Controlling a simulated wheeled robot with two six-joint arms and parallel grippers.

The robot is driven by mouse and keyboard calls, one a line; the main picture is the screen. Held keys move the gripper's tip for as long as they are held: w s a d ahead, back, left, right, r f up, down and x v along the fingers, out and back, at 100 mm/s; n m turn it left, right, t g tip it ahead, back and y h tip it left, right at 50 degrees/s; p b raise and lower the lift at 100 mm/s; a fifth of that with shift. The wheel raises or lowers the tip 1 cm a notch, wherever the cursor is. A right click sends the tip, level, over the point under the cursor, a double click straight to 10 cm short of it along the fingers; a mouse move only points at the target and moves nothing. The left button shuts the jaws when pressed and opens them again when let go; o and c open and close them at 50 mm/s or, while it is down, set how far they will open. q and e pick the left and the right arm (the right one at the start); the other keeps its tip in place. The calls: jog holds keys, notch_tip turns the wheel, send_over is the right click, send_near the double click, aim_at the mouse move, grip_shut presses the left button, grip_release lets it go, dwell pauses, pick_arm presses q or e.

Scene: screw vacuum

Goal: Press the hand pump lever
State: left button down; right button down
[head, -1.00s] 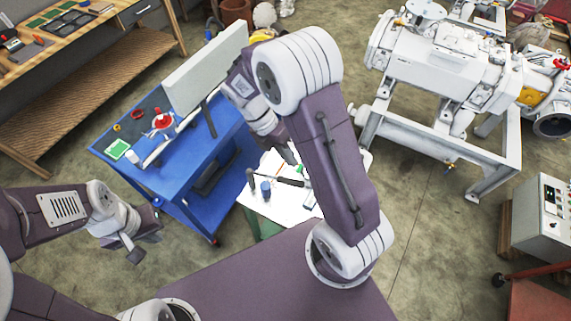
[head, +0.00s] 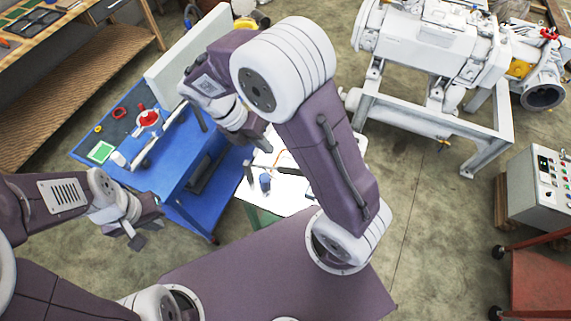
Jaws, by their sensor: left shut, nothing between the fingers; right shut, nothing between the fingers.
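I cannot tell which of these is the hand pump lever. My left gripper (head: 136,240) is shut and empty, in front of the cart at lower left, apart from the device. My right gripper (head: 258,138) is shut and empty, pointing down right of the cart's top, and its fingertips are partly hard to see.
A white-topped small table (head: 285,203) with a dark blue cup (head: 265,182) and tools stands right of the cart. A large white vacuum machine (head: 440,45) is at upper right, a control box (head: 545,195) at right. A wooden workbench (head: 60,45) is at upper left.

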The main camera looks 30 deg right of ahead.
aim_at(291, 170)
pick_arm(q)
jog(key=shift+r+p, duration=0.4)
jog(key=shift+r, duration=0.05)
pick_arm(e)
jog(key=x, duration=1.2)
jog(key=shift+s+d+f, duration=0.1)
